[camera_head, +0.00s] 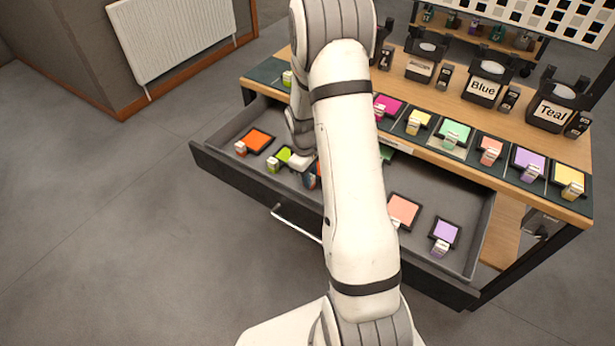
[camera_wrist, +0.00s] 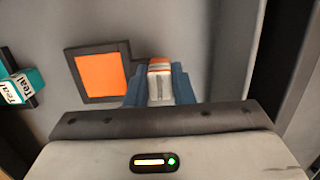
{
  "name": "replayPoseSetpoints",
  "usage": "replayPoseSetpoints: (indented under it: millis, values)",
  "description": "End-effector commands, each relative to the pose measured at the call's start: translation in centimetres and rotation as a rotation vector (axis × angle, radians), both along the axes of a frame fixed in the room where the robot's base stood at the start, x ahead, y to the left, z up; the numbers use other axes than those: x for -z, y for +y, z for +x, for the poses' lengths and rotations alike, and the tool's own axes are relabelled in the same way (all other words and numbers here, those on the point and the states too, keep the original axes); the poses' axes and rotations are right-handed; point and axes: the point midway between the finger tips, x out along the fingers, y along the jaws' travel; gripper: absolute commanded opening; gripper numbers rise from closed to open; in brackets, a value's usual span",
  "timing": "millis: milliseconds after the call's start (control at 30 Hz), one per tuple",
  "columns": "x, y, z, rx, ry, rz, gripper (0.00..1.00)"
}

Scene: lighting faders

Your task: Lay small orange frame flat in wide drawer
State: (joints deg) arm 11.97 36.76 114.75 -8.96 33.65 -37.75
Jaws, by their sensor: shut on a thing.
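The small orange frame (camera_wrist: 101,75) has a dark border and an orange panel. In the wrist view it looks level, over or on the grey drawer floor; I cannot tell whether it touches. My gripper (camera_wrist: 160,92) is shut on its orange-and-white block handle, with a blue finger on each side. In the head view my gripper (camera_head: 310,180) is low inside the open wide drawer (camera_head: 238,172). My arm hides most of the held frame there, leaving only a sliver of orange (camera_head: 318,169).
The drawer also holds another orange frame (camera_head: 259,139), a lime frame (camera_head: 283,154), a green frame (camera_head: 387,152), a salmon frame (camera_head: 403,210) and a purple frame (camera_head: 446,232). Several colour frames and labelled holders stand on the wooden top (camera_head: 440,100) behind.

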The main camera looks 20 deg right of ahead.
Motion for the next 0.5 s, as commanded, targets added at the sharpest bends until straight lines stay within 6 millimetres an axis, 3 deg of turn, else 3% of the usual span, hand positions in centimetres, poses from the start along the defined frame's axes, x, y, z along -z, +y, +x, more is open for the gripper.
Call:
replayPoseSetpoints:
  millis: [467,500]
  values:
    - [1.3,0.0,0.0,0.000,0.000,0.000,0.00]
    - [1.3,0.0,0.0,0.000,0.000,0.000,0.23]
